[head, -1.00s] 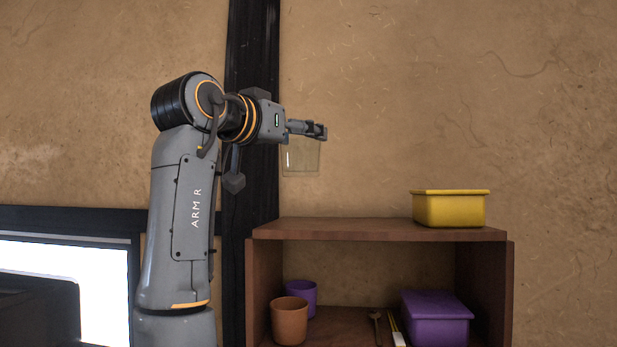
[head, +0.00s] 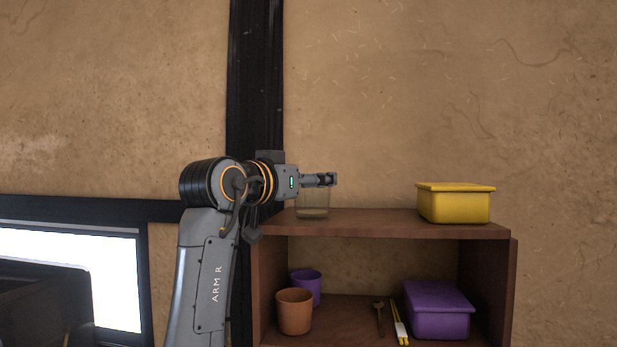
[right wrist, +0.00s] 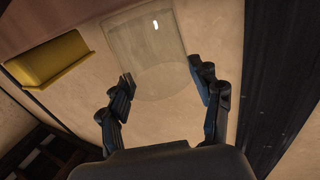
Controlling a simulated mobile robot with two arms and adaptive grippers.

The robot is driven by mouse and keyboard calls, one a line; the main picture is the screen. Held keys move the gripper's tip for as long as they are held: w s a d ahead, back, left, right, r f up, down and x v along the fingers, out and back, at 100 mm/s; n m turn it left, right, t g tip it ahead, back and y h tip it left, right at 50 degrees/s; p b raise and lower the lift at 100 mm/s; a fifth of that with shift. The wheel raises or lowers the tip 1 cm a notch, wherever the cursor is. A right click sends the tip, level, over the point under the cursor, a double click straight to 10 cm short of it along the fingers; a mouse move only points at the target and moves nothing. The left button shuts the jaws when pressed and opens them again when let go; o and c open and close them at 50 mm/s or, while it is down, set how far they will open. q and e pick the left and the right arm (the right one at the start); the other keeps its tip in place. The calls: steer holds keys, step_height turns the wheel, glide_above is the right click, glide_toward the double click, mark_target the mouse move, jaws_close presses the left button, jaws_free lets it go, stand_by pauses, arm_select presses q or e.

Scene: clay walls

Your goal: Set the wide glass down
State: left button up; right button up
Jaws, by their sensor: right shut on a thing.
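The wide glass (head: 312,205) is clear and upright at the left end of the top board of the brown shelf (head: 370,222). Its base looks level with the board; I cannot tell for sure whether it touches. My right gripper (head: 327,180) is shut on the glass near its rim, coming in from the left. In the right wrist view the glass (right wrist: 148,50) lies between the two fingers of the right gripper (right wrist: 161,82). My left gripper is not in view.
A yellow lidded box (head: 455,204) stands at the right end of the top board. The board between is clear. A bright window (head: 75,280) is at left.

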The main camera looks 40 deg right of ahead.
steer(key=shift+f, duration=0.15)
steer(key=o, duration=1.3)
steer(key=shift+c, duration=0.2)
steer(key=shift+a+r, duration=0.1)
steer(key=shift+r, duration=0.1)
steer(key=b+v, duration=0.3)
steer(key=v, duration=0.1)
steer(key=shift+s+a+f, duration=0.1)
steer(key=shift+f, duration=0.25)
steer(key=b+v, duration=0.3)
steer(key=v, duration=0.4)
steer(key=shift+a+r, duration=0.3)
steer(key=shift+a, duration=0.05)
